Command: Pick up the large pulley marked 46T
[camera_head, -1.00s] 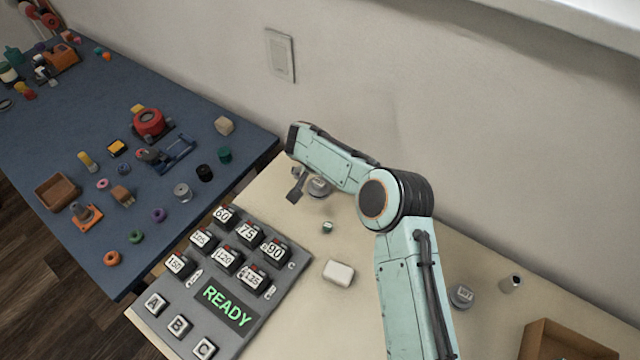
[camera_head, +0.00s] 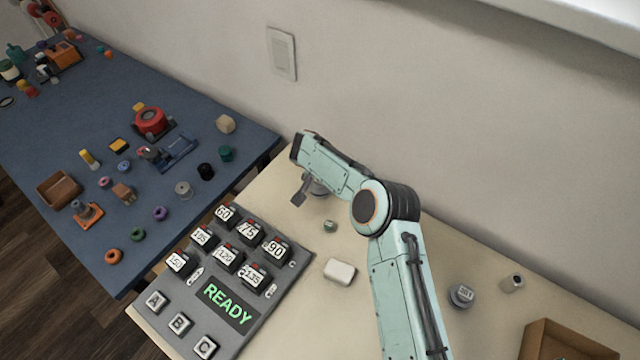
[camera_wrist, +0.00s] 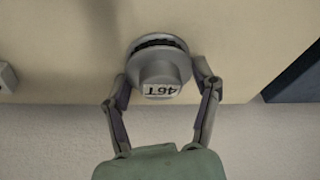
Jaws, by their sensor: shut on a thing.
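The large pulley (camera_wrist: 158,68) is grey and round with a toothed belt groove and a white label reading 46T, upside down in the wrist view. In the head view the pulley (camera_head: 319,190) is partly hidden behind my arm at the back of the cream table. My gripper (camera_wrist: 163,84) is shut on it, one finger on each side. In the head view my gripper (camera_head: 301,189) shows only in part, beside the pulley.
A grey button panel (camera_head: 222,305) reading READY lies left of my arm. A white block (camera_head: 340,271), a small green piece (camera_head: 330,226), another labelled grey pulley (camera_head: 462,295), a grey cylinder (camera_head: 512,283) and a brown box (camera_head: 565,343) are on the cream table. The wall is close behind.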

